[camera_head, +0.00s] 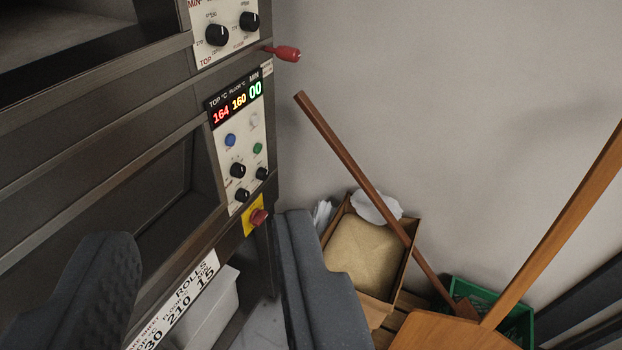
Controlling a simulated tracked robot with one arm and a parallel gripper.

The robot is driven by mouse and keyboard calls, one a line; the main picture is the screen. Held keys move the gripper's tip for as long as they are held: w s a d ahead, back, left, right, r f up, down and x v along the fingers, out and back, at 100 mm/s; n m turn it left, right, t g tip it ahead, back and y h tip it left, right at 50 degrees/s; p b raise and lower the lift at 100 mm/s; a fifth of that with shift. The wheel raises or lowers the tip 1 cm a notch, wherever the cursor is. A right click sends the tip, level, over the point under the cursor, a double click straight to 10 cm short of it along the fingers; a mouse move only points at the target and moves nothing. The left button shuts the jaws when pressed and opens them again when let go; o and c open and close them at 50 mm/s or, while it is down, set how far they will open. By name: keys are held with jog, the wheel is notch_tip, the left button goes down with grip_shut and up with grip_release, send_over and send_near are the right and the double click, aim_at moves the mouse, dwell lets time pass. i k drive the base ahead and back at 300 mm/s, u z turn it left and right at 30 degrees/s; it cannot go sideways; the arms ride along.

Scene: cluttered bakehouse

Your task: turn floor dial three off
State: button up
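A dark oven stands at left with a lower control panel (240,140). Its display reads 164 in red under TOP, 160 under FLOOR and 00 in green under MIN. Below are a blue button (230,140), a green button (257,148) and three black dials: upper left (238,170), right (262,173) and lower (242,195). Their markings are too small to read, so I cannot tell which is floor dial three. My gripper (200,228) is open and empty, its dark fingers wide apart below the panel in the picture, apparently touching nothing.
An upper panel (232,52) has two black dials. A red handle (286,54) juts right. A red-and-yellow switch (256,217) sits below the lower panel. A cardboard box (372,308), a green crate (517,325) and wooden-handled peels (350,165) stand at right.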

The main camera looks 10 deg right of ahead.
aim_at(262, 174)
jog(key=z, duration=0.15)
jog(key=i, duration=1)
jog(key=u, duration=0.1)
